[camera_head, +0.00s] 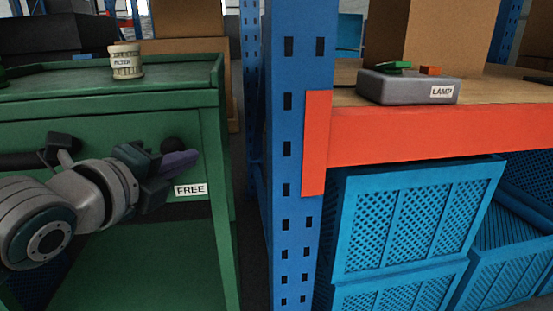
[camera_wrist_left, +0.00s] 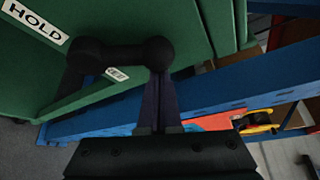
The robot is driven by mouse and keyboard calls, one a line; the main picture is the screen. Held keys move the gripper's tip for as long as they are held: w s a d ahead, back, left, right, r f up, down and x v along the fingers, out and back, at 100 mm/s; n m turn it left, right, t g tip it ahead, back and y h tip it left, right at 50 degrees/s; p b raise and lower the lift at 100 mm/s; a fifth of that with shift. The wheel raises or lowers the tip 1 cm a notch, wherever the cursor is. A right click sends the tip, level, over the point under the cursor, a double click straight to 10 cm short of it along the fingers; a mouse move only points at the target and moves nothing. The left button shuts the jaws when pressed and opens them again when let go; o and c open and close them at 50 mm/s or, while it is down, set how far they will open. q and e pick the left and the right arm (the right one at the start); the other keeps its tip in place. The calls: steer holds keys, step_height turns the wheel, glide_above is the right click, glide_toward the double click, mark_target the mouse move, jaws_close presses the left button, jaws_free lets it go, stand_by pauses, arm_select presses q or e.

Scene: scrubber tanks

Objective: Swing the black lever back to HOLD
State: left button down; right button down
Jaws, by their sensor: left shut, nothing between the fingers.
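The black lever (camera_wrist_left: 122,55) is on the front of a green cabinet. In the left wrist view it runs sideways between two rounded ends, the right one a ball knob (camera_wrist_left: 158,52). In the head view a dark knob (camera_head: 173,145) shows just behind my left gripper (camera_head: 180,162). The HOLD label (camera_wrist_left: 37,22) is at the wrist view's upper left. The FREE label (camera_head: 190,189) sits below my fingers in the head view and is partly covered by the lever in the wrist view. My left fingers (camera_wrist_left: 159,100) are shut and empty, tips at the knob; I cannot tell whether they touch. My right gripper is out of view.
The green cabinet (camera_head: 150,255) carries a FILTER jar (camera_head: 126,60) on top. A blue rack post (camera_head: 290,150) stands to its right. An orange-edged shelf (camera_head: 430,135) holds a grey LAMP box (camera_head: 408,88). Blue crates (camera_head: 410,220) are stacked below it.

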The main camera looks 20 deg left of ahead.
mark_target(165, 148)
arm_select(q)
steer(key=shift+s+a+r+n+t, duration=0.2)
steer(key=shift+a+r+n+t, duration=0.1)
steer(key=shift+n, duration=0.2)
stand_by(0.5)
steer(key=a+n+t, duration=0.1)
steer(key=s+a+r+n, duration=0.1)
steer(key=n, duration=0.1)
steer(key=shift+s+t, duration=0.15)
steer(key=shift+t, duration=0.25)
steer(key=a+n, duration=0.1)
steer(key=s+n+t, duration=0.1)
steer(key=shift+a+r+n+b, duration=0.15)
steer(key=shift+a+n+b, duration=0.15)
steer(key=shift+a+n, duration=0.1)
steer(key=shift+s+a+n+t+y+b, duration=0.3)
steer(key=shift+a+n+t, duration=0.1)
steer(key=shift+n, duration=0.45)
steer(key=shift+s+a+n+t+y+b, duration=0.15)
steer(key=shift+a+n+t+y+b, duration=0.2)
steer(key=shift+n, duration=0.45)
steer(key=shift+s+a+n+t+y+b, duration=0.15)
steer(key=shift+s+a+n+t+b, duration=0.2)
steer(key=shift+n, duration=0.5)
steer(key=shift+a, duration=0.1)
